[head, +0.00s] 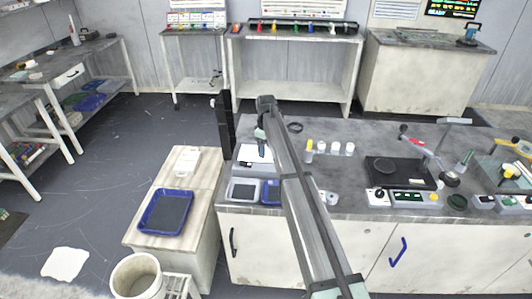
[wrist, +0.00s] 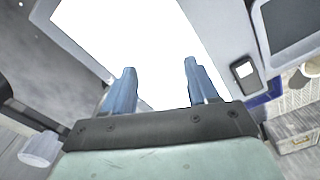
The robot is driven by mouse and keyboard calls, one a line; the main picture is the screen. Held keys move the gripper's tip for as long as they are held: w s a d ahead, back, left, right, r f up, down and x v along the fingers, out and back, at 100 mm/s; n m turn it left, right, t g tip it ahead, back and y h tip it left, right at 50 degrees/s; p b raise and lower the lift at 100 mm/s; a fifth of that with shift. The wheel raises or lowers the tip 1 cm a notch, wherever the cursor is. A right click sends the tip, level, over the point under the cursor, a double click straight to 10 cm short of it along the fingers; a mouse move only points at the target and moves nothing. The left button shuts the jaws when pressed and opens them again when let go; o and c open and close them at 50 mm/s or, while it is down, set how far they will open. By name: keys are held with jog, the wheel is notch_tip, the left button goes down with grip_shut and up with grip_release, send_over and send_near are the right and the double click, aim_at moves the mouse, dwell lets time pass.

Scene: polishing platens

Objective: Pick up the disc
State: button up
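My gripper (wrist: 159,68) points down over the left end of the grey bench, above a bright white panel (wrist: 125,35). Its two blue fingers are apart with nothing seen between them. I cannot tell which thing is the disc. A dark flat ring or disc (head: 295,127) lies on the bench right of my arm.
Several white jars (head: 335,147) and a yellow-topped bottle (head: 309,150) stand right of my arm. A low side table holds a blue tray (head: 148,228). A white bucket (head: 136,276) stands before it.

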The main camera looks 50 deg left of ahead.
jog(key=c, duration=0.7)
